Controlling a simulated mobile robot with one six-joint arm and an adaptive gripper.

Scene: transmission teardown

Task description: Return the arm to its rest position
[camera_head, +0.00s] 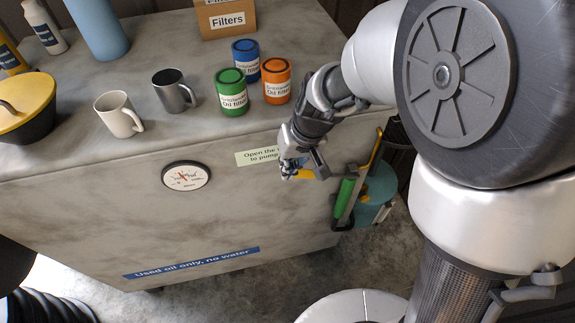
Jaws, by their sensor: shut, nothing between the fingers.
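My gripper (303,172) is in the middle of the view, in front of the bench's front face and below the edge of its top. It is shut and empty. My arm reaches in from the right and covers part of the bench's right side. A yellow part shows right at the fingertips; I cannot tell whether it is touching them or behind them.
A teal bucket (378,190) stands right.

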